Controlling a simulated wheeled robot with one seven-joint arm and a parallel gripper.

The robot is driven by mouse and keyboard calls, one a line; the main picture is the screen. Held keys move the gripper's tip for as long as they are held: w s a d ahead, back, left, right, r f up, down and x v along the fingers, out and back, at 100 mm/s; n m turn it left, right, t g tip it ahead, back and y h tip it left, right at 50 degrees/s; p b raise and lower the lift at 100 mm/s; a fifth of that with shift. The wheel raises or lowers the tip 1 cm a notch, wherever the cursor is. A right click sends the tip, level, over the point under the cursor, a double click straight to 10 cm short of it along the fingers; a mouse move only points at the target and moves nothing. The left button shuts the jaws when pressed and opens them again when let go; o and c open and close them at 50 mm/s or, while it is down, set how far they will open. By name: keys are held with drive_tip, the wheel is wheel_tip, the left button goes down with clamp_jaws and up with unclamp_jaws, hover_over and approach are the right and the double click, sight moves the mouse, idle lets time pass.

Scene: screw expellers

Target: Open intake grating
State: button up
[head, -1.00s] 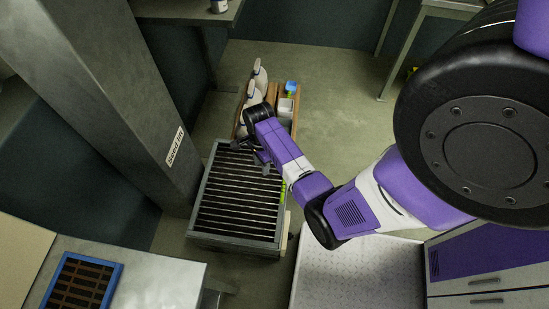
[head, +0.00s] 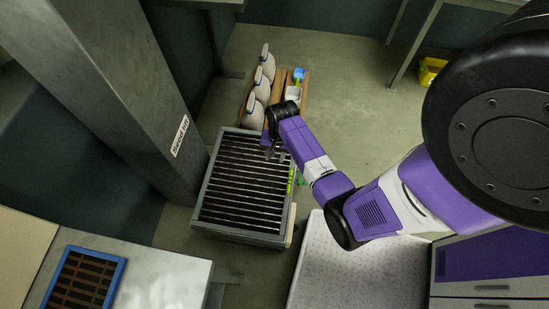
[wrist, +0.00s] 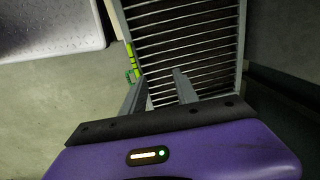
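The intake grating (head: 240,190) is a rectangular set of dark slats with light bars in a grey frame, lying flat beside the grey column. It looks closed. The grating also fills the upper middle of the wrist view (wrist: 185,35). A bright green-yellow strip (head: 290,182) is on the frame's right side; it shows in the wrist view (wrist: 131,57) too. My gripper (head: 275,153) is over the grating's far right part. In the wrist view its two fingers (wrist: 158,82) are spread apart with nothing between them. Whether they touch the grating cannot be told.
Several pale sacks (head: 262,80) stand on a wooden pallet behind the grating, with a blue scoop (head: 298,75) beside them. The grey column (head: 130,80) is at left. A blue-framed tray (head: 85,280) lies on the near-left table. Open floor (head: 350,80) is at the back right.

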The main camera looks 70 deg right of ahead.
wheel_tip(320, 180, down, 2)
drive_tip(key=shift+w+f, duration=0.1)
clamp_jaws()
idle(1.5)
unclamp_jaws()
wheel_tip(320, 180, up, 8)
drive_tip(key=p, duration=0.1)
drive_tip(key=shift+s, duration=0.35)
